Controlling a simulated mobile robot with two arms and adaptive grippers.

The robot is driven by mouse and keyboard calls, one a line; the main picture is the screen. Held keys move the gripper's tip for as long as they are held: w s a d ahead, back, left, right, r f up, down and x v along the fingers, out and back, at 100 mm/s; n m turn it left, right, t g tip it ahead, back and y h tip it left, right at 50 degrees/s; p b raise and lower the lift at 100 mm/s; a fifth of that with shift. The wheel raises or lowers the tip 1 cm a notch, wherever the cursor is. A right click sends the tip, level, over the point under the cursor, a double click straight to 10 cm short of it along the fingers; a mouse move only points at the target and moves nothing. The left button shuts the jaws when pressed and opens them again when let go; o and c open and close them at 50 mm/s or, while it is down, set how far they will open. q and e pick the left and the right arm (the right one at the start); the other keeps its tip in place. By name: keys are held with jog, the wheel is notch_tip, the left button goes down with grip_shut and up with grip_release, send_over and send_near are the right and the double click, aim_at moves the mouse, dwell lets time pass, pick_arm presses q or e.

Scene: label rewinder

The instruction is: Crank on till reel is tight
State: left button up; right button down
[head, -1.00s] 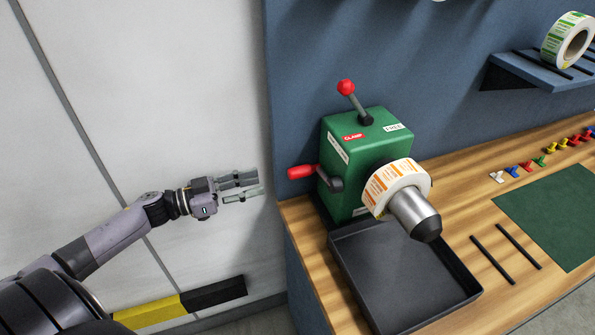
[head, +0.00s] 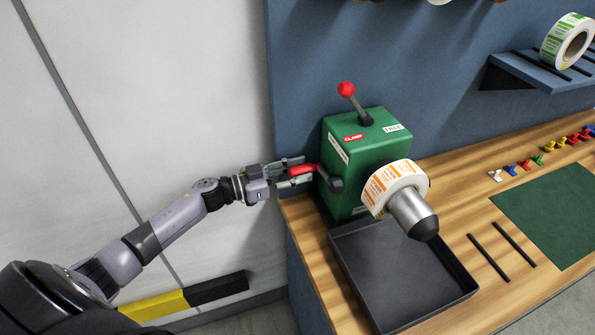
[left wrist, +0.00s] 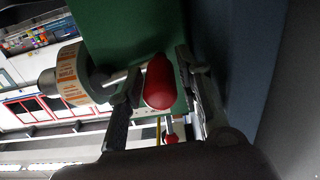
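The green rewinder (head: 352,150) stands on the bench with a red-knobbed lever (head: 347,90) on top, tilted toward the CLAMP label. The reel (head: 396,186), white with orange labels, sits on the rewinder's metal spindle (head: 408,210). The crank's red handle (head: 302,170) points left from the rewinder's side. My left gripper (head: 296,173) is at this handle. In the left wrist view the red handle (left wrist: 159,84) lies between the two open fingers, with a gap visible on at least one side. The reel also shows there (left wrist: 72,75). My right gripper is not in view.
A black tray (head: 457,263) sits below the spindle. Two dark rods, a green mat (head: 555,215) and several coloured pegs lie to the right. A shelf (head: 535,72) holds another reel (head: 568,40). A yellow and black strip is on the wall at lower left.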

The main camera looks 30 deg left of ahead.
pick_arm(q)
jog(key=shift+c, duration=0.4)
grip_shut()
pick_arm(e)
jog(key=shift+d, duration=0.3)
